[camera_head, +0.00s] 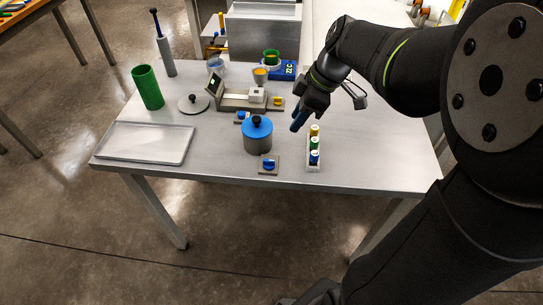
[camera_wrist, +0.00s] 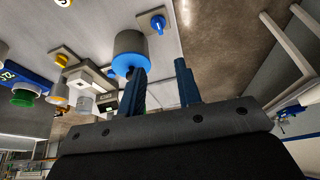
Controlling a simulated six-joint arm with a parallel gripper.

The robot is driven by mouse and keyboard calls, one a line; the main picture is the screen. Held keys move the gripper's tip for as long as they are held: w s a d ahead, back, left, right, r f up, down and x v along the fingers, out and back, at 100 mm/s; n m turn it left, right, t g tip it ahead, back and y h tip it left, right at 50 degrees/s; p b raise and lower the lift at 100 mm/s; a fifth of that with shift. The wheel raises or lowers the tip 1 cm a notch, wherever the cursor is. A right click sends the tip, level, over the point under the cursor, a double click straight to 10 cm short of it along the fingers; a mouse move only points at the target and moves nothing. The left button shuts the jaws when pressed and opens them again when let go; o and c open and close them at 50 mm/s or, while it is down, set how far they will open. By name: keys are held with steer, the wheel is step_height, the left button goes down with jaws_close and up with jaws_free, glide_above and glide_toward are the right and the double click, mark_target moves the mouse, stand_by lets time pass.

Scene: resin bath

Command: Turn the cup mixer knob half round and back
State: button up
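A grey drum with a blue lid (camera_head: 257,128) and a black top handle, which looks like the cup mixer, stands near the table's front. A blue knob (camera_head: 268,164) sits on a small grey plate just in front of it. In the wrist view the same drum (camera_wrist: 131,44) is partly behind one finger, and the blue knob (camera_wrist: 158,24) is beyond it, clear of the fingers. My gripper (camera_head: 296,126) is above the table to the right of the drum, pointing down. In the wrist view its two blue fingers (camera_wrist: 160,82) are apart with nothing between them.
A white rack (camera_head: 313,166) with yellow, green and blue-topped vials stands right of the knob, near my gripper. Behind the drum are another blue knob (camera_head: 242,117), a yellow knob (camera_head: 277,101) and a scale-like device (camera_head: 236,101). A tray (camera_head: 145,143) lies left.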

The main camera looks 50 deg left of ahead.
mark_target(269, 160)
steer(key=shift+n, duration=0.3)
steer(key=x, duration=1.7)
steer(key=shift+a+f, duration=0.15)
steer(key=shift+f, duration=0.1)
steer(key=c, duration=0.6)
